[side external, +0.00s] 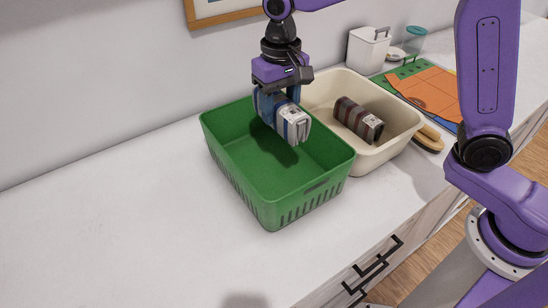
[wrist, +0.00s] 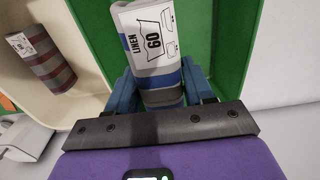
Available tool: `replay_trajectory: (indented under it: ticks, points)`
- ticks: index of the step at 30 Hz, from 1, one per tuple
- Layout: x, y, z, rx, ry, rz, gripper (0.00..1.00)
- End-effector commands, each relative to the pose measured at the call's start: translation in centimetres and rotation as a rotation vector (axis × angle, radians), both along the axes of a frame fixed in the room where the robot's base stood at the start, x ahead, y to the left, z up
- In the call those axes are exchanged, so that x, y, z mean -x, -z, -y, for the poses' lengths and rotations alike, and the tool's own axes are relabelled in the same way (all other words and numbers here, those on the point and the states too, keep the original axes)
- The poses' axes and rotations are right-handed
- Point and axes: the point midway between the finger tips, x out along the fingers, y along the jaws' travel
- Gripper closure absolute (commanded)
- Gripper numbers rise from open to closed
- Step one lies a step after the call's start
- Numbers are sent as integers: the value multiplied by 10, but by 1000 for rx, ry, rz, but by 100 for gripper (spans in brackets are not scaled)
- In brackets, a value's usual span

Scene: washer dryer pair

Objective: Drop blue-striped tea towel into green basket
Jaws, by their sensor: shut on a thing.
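The blue-striped tea towel (side external: 284,117) is a rolled white, blue and grey bundle with a paper label. My gripper (side external: 279,92) is shut on it and holds it over the green basket (side external: 318,203), at about rim height. The towel appears clear of the basket floor. In the wrist view the towel (wrist: 153,50) sits between my two blue fingers, its label reading "LINEN 60", with the green basket (wrist: 215,30) behind it. The basket holds nothing else that I can see.
A cream bin (side external: 387,153) stands right beside the basket, with a brown-and-grey striped roll (side external: 357,119) in it. A brush (side external: 429,138), coloured cloths (side external: 425,90) and a white canister (side external: 368,48) are farther right. The counter (side external: 100,210) at left is clear.

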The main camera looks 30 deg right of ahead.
Motion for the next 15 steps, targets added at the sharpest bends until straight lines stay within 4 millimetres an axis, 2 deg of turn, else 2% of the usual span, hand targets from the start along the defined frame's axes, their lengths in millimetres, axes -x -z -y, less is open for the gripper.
replay_trajectory:
  ticks: [6, 15]
  points:
    - [0, 23, 0, 0, 1, -1, 65]
    - [0, 35, 0, 0, 0, 0, 65]
